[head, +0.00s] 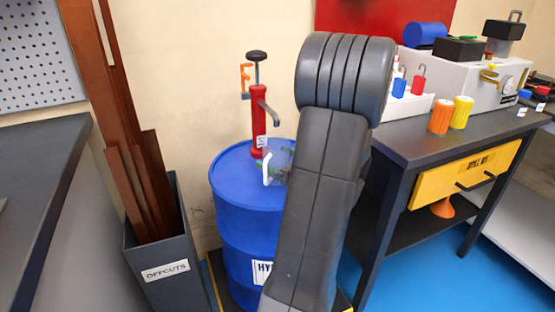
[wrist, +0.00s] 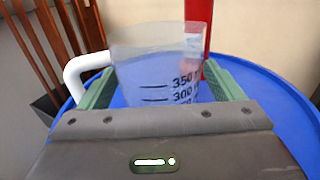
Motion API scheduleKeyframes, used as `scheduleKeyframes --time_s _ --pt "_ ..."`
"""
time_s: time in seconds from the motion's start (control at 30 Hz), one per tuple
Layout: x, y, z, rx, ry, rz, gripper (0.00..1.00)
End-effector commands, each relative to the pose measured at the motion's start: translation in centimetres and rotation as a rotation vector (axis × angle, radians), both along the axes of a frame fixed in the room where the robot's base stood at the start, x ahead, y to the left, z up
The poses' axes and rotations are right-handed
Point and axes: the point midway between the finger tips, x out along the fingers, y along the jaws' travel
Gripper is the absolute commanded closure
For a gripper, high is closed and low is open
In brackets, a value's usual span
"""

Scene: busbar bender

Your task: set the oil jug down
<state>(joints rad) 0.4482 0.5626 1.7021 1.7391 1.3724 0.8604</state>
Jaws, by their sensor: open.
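The oil jug (wrist: 160,65) is clear, with black scale marks and a white handle. In the wrist view it stands upright between the green fingers of my gripper (wrist: 165,82), which are open on either side of it. In the head view the jug (head: 267,170) shows at the blue drum's lid (head: 232,170), beside the red hand pump (head: 259,120). My arm hides much of the jug and gripper there. The jug looks to be on the lid, but its base is hidden. The drum lid also shows in the wrist view (wrist: 262,98).
The red pump stands close behind the jug. An offcuts bin (head: 165,245) with long brown bars is left of the drum. A dark workbench (head: 400,150) with a yellow drawer (head: 465,175) is to the right. A grey bench (head: 40,170) is at far left.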

Motion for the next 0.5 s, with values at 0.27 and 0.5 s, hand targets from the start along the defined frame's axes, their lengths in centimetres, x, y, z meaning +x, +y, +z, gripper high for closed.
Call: scheduleKeyframes --time_s 0.27,0.5 --pt "-0.9 -1.2 0.5 0.001 0.002 -0.003 0.13" --pt "-3.9 -4.7 0.6 0.001 0.002 -0.005 0.13"
